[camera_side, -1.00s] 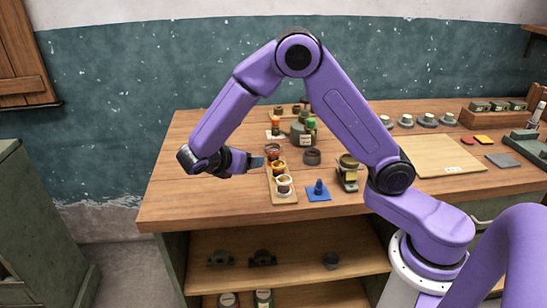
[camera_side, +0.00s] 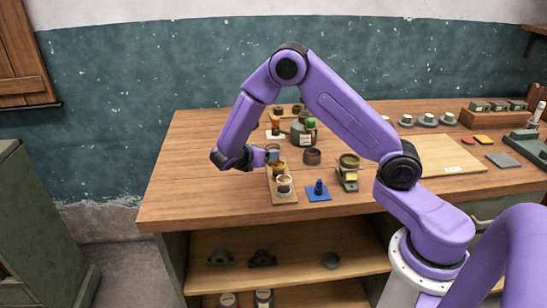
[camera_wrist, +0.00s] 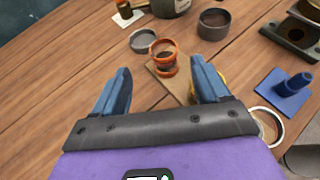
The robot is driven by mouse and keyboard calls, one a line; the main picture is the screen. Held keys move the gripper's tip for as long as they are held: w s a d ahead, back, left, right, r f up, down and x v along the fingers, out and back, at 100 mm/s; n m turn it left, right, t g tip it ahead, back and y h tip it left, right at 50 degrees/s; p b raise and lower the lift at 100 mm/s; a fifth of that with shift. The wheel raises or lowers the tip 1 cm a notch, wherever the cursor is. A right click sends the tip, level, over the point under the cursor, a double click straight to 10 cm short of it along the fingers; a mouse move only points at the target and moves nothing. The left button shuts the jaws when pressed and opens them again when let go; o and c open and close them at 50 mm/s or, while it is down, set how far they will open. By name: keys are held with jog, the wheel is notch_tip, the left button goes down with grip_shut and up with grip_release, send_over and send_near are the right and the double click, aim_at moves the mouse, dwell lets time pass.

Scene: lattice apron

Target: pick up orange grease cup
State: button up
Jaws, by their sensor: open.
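The orange grease cup (camera_wrist: 164,48) stands at the far end of a narrow wooden board (camera_wrist: 172,84) in the wrist view. My gripper (camera_wrist: 163,76) is open, its two blue fingers apart on either side of the line to the cup. The cup lies just beyond the fingertips, with nothing between them. In the side view my gripper (camera_side: 272,154) is at the board's far end, and its fingers largely hide the orange cup there.
On the same board are a yellow cup (camera_side: 280,168), partly behind my right finger in the wrist view, and a white-rimmed cup (camera_side: 284,184). A blue peg on a base (camera_side: 318,190), a dark round cup (camera_side: 312,156) and a green-grey pot (camera_side: 300,136) stand nearby.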

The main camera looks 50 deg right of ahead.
jog(key=shift+s+x, duration=0.1)
jog(key=shift+x, duration=1.25)
jog(key=shift+s+x, duration=0.15)
jog(key=shift+x, duration=1.15)
jog(key=shift+d+r, duration=0.1)
jog(key=c, duration=1.2)
